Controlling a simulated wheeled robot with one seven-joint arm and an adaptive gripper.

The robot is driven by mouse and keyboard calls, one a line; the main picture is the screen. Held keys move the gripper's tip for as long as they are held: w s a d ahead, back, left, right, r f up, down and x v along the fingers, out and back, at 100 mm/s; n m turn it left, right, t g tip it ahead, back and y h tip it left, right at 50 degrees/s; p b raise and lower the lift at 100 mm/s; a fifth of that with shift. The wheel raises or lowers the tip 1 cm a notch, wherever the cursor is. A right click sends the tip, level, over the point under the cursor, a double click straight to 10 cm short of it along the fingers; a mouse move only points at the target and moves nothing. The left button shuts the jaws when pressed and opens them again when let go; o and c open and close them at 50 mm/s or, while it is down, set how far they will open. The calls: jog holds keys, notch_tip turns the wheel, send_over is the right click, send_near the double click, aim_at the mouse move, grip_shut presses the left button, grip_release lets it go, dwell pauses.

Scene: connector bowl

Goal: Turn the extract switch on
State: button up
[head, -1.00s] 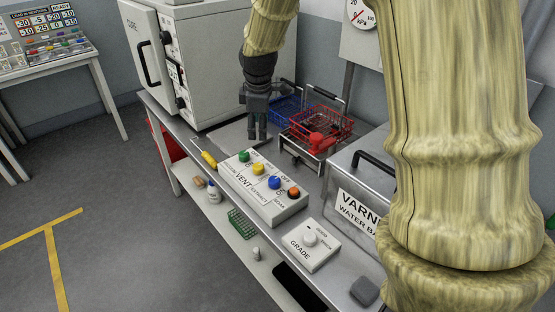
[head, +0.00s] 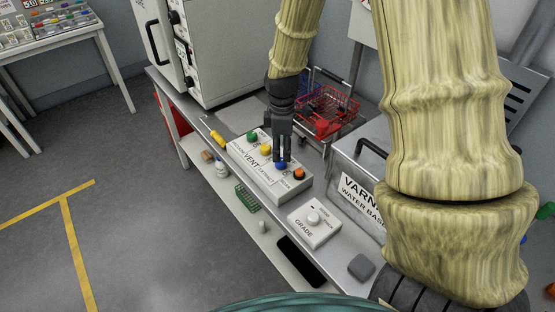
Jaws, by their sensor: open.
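The white VENT switch box (head: 262,178) sits on the bench with a row of coloured knobs along its top. I see a green knob (head: 252,138), a yellow knob (head: 266,150), a blue knob (head: 281,166) and an orange knob (head: 299,174). The word EXTRACT is printed on the box, but I cannot tell for sure which knob it belongs to. My gripper (head: 283,157) is open and points down right at the blue knob, partly covering it. I cannot tell whether the fingers touch the knob.
A red wire basket (head: 328,108) stands behind my gripper. A yellow-handled tool (head: 216,136) lies left of the switch box. A grey block (head: 361,267) lies near the bench edge.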

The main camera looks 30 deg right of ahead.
aim_at(281, 161)
jog(key=shift+f+p, duration=0.45)
jog(key=shift+f, duration=2.3)
